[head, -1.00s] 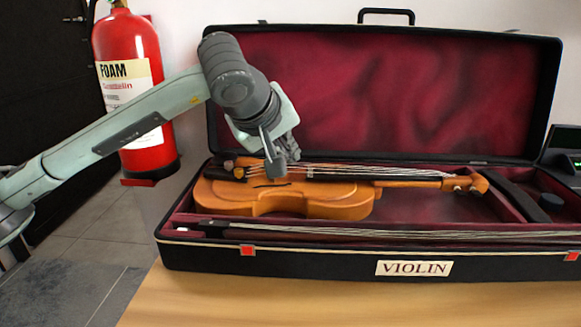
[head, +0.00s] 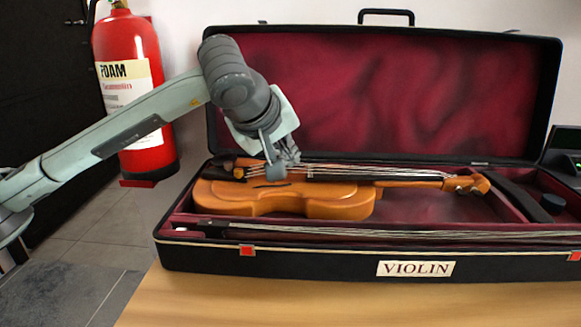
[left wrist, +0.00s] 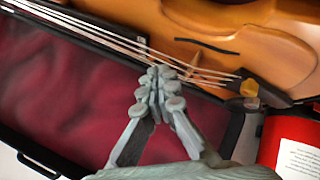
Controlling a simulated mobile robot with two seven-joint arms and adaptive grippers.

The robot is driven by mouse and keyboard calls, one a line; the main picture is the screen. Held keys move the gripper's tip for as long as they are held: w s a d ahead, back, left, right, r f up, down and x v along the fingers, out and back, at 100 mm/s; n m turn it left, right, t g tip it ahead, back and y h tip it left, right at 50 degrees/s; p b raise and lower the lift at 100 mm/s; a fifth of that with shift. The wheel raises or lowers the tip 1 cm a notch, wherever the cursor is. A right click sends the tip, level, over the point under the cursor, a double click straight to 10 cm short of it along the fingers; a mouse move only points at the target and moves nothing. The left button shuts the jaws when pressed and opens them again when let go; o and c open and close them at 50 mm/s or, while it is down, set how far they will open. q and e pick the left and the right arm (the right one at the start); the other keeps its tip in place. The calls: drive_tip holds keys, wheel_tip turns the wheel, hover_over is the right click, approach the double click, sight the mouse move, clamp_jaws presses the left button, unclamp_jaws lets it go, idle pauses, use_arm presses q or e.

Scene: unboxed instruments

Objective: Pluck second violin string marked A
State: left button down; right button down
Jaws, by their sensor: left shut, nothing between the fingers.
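The violin (head: 320,201) lies on its back in the open case, its scroll to the right. It also shows in the left wrist view (left wrist: 245,35). Its strings (head: 350,171) run lengthwise and also cross the left wrist view (left wrist: 95,28). I cannot read any A mark on them. My left gripper (head: 281,168) is over the strings near the bridge end of the body. In the left wrist view its fingers (left wrist: 158,78) are closed together, empty, with tips at or just above the strings. I cannot tell whether they touch. My right gripper is not in view.
The black violin case (head: 320,262) with red lining sits on a wooden table (head: 300,303), its lid (head: 390,90) raised behind. The bow (head: 370,233) lies along the front. A red extinguisher (head: 133,95) hangs behind my left arm. The table front is clear.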

sight(289, 184)
use_arm(q)
drive_tip(key=shift+r, duration=0.7)
wheel_tip(289, 184, up, 5)
drive_tip(key=p, duration=0.2)
drive_tip(key=shift+p, duration=0.3)
